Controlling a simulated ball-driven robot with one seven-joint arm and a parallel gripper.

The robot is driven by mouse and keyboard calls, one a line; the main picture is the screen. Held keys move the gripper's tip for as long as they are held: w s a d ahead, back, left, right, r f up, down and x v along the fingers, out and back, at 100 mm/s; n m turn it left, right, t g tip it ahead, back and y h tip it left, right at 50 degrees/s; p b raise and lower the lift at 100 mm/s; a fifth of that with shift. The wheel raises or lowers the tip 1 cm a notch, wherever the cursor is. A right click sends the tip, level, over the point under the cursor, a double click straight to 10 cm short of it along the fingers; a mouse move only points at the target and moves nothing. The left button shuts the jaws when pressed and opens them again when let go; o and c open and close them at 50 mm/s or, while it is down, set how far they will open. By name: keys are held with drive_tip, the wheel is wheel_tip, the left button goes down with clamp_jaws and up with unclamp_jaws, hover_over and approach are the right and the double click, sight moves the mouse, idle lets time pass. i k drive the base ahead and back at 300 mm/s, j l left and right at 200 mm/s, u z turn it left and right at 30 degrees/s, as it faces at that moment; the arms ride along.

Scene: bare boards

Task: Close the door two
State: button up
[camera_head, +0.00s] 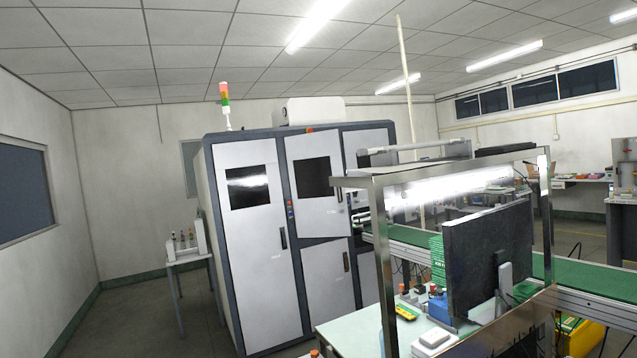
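A large grey cabinet with dark frames (216,210) stands in the middle of the view. Its tall left door (262,270) has a small dark window and a black handle, and looks flush with the frame. The upper middle door (320,215) has a dark window and sits slightly askew in its frame, so it may be ajar. The lower middle door (328,280) has a black handle and looks shut. The right door (368,140) is partly hidden behind the metal frame of a workbench. No number shows on any door. My gripper is not in view.
A workbench (350,335) with a metal frame (385,270), a monitor (488,255) and small items stands in front at right. A green conveyor (590,275) runs behind it. A small table (188,259) stands left of the cabinet. Floor (130,320) at left is clear.

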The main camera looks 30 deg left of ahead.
sight(317, 206)
drive_tip(key=i+j+u, duration=0.8)
drive_tip(key=j+u, duration=0.15)
drive_tip(key=i+j+u, duration=0.45)
drive_tip(key=i+u, duration=0.5)
drive_tip(key=i, duration=1.7)
drive_tip(key=i+z, duration=0.25)
drive_tip(key=i, duration=0.25)
drive_tip(key=i+z, duration=0.25)
drive_tip(key=i, duration=0.2)
drive_tip(key=i+j+z, duration=0.15)
drive_tip(key=i+z, duration=0.15)
drive_tip(key=i, duration=0.2)
drive_tip(key=i+j+z, duration=0.25)
drive_tip(key=i, duration=0.2)
drive_tip(key=i+l+z, duration=0.2)
drive_tip(key=i+z, duration=0.75)
drive_tip(key=i, duration=0.15)
drive_tip(key=i+j+z, duration=0.3)
drive_tip(key=i+z, duration=0.15)
drive_tip(key=i+l+z, duration=0.1)
drive_tip(key=i, duration=0.35)
drive_tip(key=i+l+z, duration=0.15)
drive_tip(key=i+l, duration=0.15)
drive_tip(key=i+l+z, duration=0.1)
drive_tip(key=i, duration=0.45)
